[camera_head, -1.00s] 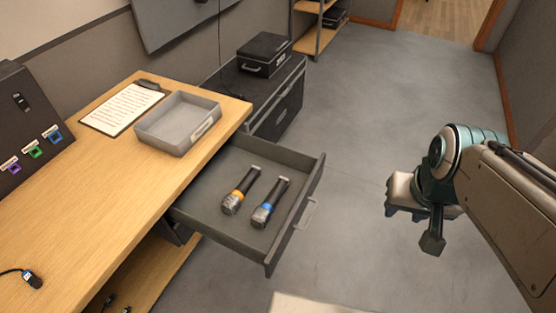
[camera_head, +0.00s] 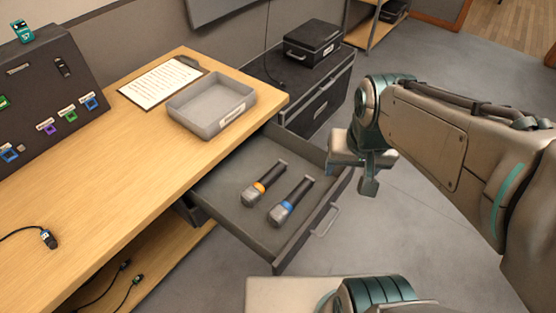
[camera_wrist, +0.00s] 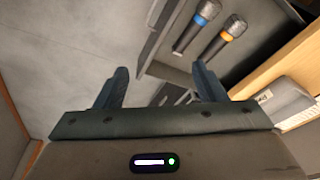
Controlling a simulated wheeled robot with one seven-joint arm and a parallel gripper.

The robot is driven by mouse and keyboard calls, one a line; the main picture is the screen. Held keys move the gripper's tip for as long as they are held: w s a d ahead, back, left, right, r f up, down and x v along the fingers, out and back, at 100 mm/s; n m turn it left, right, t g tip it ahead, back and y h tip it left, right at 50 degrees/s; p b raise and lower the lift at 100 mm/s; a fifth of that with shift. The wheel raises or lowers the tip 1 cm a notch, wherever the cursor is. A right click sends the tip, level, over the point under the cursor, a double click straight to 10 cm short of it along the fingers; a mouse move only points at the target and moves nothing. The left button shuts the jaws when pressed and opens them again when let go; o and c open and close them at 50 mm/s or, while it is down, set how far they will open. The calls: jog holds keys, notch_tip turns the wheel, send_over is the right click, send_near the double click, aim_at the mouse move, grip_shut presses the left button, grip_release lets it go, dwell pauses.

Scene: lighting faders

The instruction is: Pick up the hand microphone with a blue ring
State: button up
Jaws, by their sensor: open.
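The hand microphone with a blue ring (camera_head: 289,202) lies in the open drawer (camera_head: 232,215), on the drawer-front side of a second microphone with an orange ring (camera_head: 264,184). In the wrist view the blue-ringed microphone (camera_wrist: 197,27) lies beyond my fingers, left of the orange-ringed one (camera_wrist: 224,37). My gripper (camera_wrist: 158,82) is open, with nothing between its fingers. In the head view my gripper (camera_head: 368,180) hangs to the right of the drawer, apart from both microphones.
A grey tray (camera_head: 212,125) and a clipboard (camera_head: 160,83) lie on the wooden desk (camera_head: 130,150) beside the drawer. A black case (camera_head: 313,42) sits on a dark cabinet behind. A panel with coloured tags (camera_head: 45,85) stands at left. Floor at right is clear.

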jog(key=w+a+f+m+g+b, duration=0.1)
jog(key=w+a+f+m+b, duration=0.25)
jog(key=w+f, duration=0.35)
jog(key=m+g+b, duration=0.2)
jog(key=m+b, duration=0.1)
jog(key=b, duration=0.1)
send_over(289, 200)
jog(key=f, duration=1.9)
jog(key=shift+d, duration=0.2)
jog(key=shift+a+f+b, duration=0.2)
jog(key=shift+f+b, duration=0.15)
jog(key=shift+f, duration=2.35)
jog(key=c, duration=1.2)
